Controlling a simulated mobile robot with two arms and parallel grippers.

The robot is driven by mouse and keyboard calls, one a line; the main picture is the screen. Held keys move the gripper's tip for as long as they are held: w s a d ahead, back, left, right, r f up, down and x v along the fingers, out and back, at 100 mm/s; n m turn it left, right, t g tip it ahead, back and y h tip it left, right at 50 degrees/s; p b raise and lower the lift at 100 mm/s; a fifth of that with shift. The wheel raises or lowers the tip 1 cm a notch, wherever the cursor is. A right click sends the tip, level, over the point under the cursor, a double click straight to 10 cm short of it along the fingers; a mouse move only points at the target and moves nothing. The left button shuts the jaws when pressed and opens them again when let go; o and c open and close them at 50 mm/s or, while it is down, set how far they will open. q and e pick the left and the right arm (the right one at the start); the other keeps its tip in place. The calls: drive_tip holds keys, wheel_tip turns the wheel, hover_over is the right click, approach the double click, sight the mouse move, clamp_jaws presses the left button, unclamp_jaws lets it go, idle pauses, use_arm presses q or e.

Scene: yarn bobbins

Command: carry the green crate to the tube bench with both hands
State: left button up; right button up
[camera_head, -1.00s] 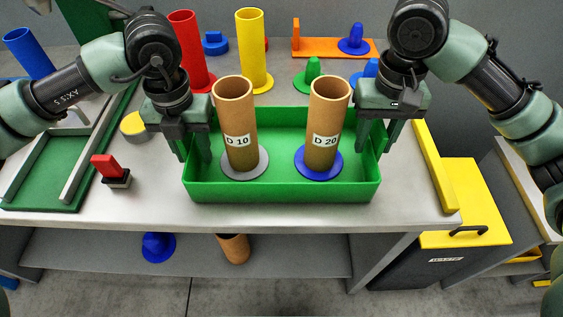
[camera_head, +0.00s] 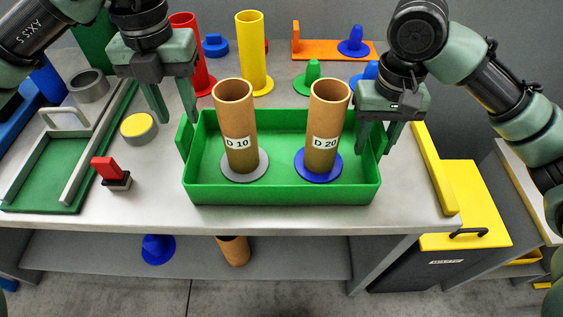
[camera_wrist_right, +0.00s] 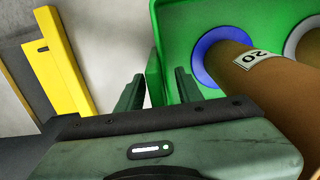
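The green crate (camera_head: 285,192) sits on the light grey bench top (camera_head: 120,215). It holds two upright brown tubes, D 10 (camera_head: 236,110) on a grey disc and D 20 (camera_head: 327,110) on a blue disc. The right wrist view shows that wall (camera_wrist_right: 154,82) between the two fingers (camera_wrist_right: 158,92), with gaps visible.
Red (camera_head: 188,55) and yellow (camera_head: 252,55) tubes stand behind the crate. Left of it are a yellow-topped round tin (camera_head: 138,128), a red-handled stamp (camera_head: 107,170) and a green tray (camera_head: 50,175). A yellow bar (camera_head: 435,170) lies along the right edge, above a yellow-lidded bin (camera_head: 470,205).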

use_arm(q)
drive_tip(key=shift+r, duration=0.1)
use_arm(e)
wheel_tip(320, 180, up, 12)
idle(0.4)
idle(0.4)
